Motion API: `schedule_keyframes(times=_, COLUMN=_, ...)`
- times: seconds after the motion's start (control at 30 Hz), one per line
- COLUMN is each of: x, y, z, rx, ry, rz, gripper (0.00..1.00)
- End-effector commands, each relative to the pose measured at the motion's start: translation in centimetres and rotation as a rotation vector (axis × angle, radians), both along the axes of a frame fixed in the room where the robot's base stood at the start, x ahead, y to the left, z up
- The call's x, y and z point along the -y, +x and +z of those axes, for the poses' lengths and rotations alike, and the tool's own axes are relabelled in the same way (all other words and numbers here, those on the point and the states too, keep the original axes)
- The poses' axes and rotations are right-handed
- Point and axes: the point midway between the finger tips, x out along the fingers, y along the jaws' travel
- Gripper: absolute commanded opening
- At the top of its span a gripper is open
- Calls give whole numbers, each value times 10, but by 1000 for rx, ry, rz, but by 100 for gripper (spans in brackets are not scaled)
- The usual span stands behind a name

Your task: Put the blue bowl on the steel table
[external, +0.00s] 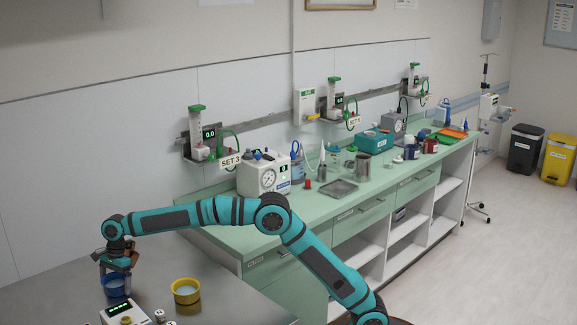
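The blue bowl (114,287) is at the lower left, over the grey steel table (235,297). It looks upright, and its lower part is close to a pale device in front of it. I cannot tell whether its base touches the table. My gripper (115,270) points down from the end of my teal arm, with its fingers at the bowl's rim. The fingers are small and dark here, so I cannot tell whether they are closed on the rim.
A yellow bowl (186,291) stands on the steel table to the right of the blue bowl. A pale device with a green display (125,313) and small knobs is in front. The green counter (312,207) behind holds several instruments. Bare steel lies right of the yellow bowl.

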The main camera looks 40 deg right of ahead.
Motion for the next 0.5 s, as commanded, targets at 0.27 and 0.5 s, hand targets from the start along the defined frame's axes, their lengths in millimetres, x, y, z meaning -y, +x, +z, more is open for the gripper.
schedule_keyframes(times=0.27, x=0, y=0, z=2, rx=0, ry=0, rz=0, gripper=100)
schedule_keyframes(times=0.5, x=7, y=3, z=29, rx=2, ry=2, rz=-2, gripper=100)
